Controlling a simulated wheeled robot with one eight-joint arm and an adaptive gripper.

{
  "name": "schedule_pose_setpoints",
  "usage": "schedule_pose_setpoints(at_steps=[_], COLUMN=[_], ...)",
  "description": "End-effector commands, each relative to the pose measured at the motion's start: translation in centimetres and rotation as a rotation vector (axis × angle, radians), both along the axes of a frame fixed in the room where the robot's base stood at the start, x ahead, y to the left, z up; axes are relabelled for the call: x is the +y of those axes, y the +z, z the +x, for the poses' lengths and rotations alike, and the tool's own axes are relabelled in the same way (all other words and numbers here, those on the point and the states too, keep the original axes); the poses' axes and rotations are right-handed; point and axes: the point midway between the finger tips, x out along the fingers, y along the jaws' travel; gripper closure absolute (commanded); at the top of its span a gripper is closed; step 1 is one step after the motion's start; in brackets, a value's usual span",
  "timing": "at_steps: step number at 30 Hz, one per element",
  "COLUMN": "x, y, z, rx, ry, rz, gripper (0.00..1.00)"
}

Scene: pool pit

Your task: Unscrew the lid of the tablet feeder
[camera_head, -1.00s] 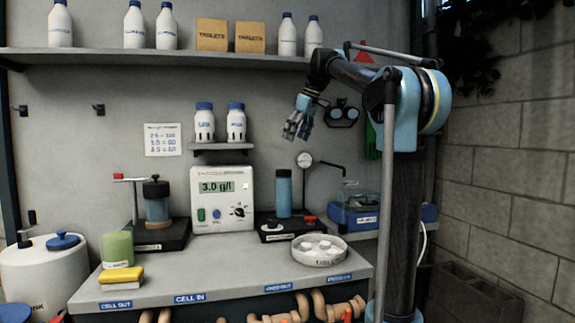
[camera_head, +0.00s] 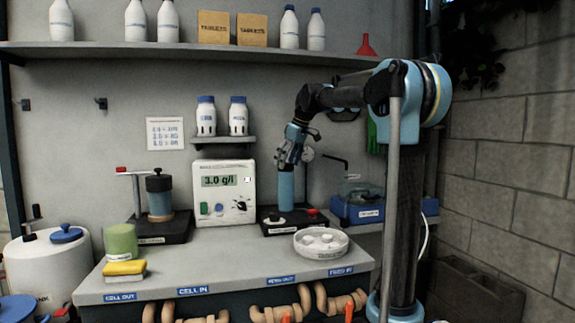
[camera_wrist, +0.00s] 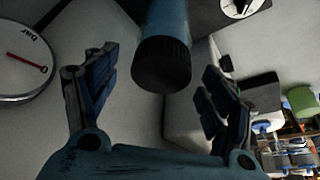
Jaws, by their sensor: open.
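A blue upright cylinder (camera_head: 286,188) stands on a dark base at the middle right of the bench; its label is too small to read, so I cannot tell if it is the tablet feeder. In the wrist view its dark, ribbed round lid (camera_wrist: 162,72) faces me, with the blue body (camera_wrist: 168,18) behind. My gripper (camera_head: 289,156) is open, pointing down over the cylinder's top. Its fingers stand apart on either side of the lid, and I see no contact. A second canister with a dark knobbed lid (camera_head: 159,183) stands on the left base.
A pressure gauge (camera_wrist: 22,62) with a red needle is close beside my left finger in the wrist view. A display box (camera_head: 224,192) stands left of the cylinder. A white round dish (camera_head: 321,243) sits in front. The shelf (camera_head: 180,54) runs above.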

Motion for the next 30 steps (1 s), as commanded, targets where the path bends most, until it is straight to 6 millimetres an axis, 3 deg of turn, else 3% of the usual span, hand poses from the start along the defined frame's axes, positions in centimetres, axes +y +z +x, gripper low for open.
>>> schedule_pose_setpoints(at_steps=[10, 16, 17, 25, 30], x=[0.06, 0.01, -0.01, -0.15, -0.22], y=[-0.28, -0.27, -0.28, -0.3, -0.34], z=[0.1, 0.12, 0.13, 0.25, 0.42], rx=[0.0, 0.0, 0.0, -0.001, 0.001], ry=[-0.001, -0.001, -0.001, 0.013, 0.109], rz=[0.0, 0.0, 0.0, 0.0, -0.001], gripper=[0.24, 0.69, 0.71, 0.71, 0.71])
